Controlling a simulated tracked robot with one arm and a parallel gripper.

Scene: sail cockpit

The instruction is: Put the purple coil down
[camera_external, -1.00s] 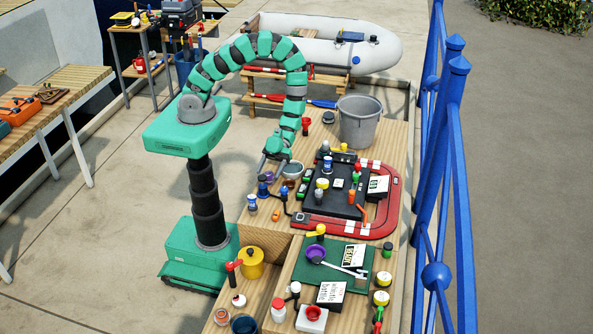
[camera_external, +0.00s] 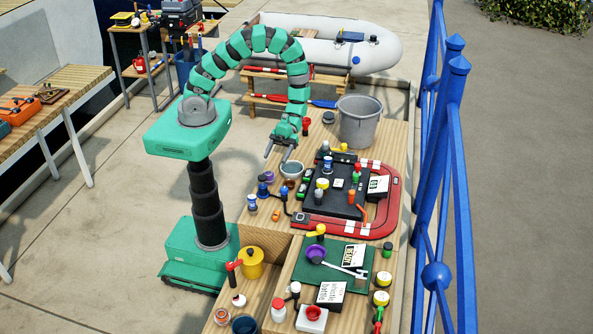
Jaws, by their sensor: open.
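A small purple object that looks like the purple coil (camera_external: 268,175) sits on the wooden table (camera_external: 321,137) near its left edge, just behind a blue-topped item. My gripper (camera_external: 279,157) is open and empty. It hangs above and slightly to the right of the purple coil, with a gap between them. The coil is small in this view, so its exact shape is hard to tell.
A grey bowl (camera_external: 292,169) stands right of the coil, with a blue-and-white can (camera_external: 252,202) in front. A grey bucket (camera_external: 360,122) stands behind.

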